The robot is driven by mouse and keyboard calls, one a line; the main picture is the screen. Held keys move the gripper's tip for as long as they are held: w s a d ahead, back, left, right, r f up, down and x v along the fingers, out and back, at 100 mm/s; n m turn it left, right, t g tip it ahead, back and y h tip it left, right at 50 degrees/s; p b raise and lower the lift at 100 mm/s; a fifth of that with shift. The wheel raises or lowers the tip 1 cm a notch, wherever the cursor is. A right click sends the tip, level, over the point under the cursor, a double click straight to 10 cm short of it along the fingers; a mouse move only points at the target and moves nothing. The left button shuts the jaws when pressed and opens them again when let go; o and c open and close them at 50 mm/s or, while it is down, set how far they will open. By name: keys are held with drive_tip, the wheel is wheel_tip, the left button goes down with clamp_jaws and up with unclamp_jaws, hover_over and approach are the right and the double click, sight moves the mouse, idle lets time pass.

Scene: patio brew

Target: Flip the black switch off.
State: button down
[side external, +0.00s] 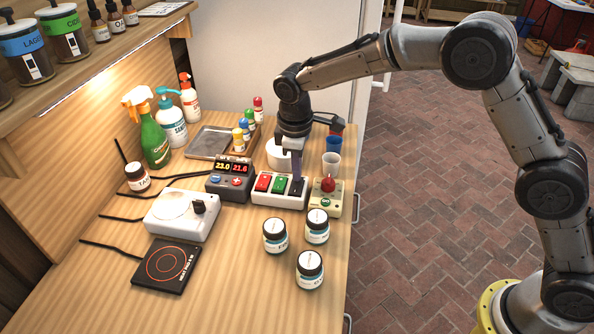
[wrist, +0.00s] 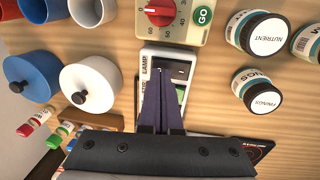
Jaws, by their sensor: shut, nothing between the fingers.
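A white switch box (side external: 270,202) on the wooden counter carries a red switch (side external: 263,182), a green switch (side external: 279,184) and a black switch (side external: 297,188) at its right end. In the wrist view the black switch (wrist: 180,70) lies beside a LAMP label, with part of the green switch (wrist: 180,94) below it. My gripper (side external: 297,181) is shut, with nothing held, and points down over the black switch. In the wrist view its purple fingertips (wrist: 160,70) cover part of the black switch. I cannot tell whether they touch it or which way it is tipped.
A timer with a red knob (side external: 328,186) stands close on the right, and a red-digit display unit (side external: 230,180) on the left. A white lidded pot (side external: 277,157) and cups (side external: 331,162) stand behind. Several jars (side external: 275,236) stand in front.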

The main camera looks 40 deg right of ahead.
drive_tip(key=shift+f, duration=0.4)
drive_tip(key=shift+w+d+f, duration=0.1)
drive_tip(key=shift+d+f, duration=0.05)
drive_tip(key=shift+f, duration=0.2)
drive_tip(key=shift+r, duration=0.1)
drive_tip(key=shift+s+a+r, duration=0.2)
drive_tip(key=shift+s+a, duration=0.35)
drive_tip(key=shift+a, duration=0.05)
drive_tip(key=shift+r, duration=0.15)
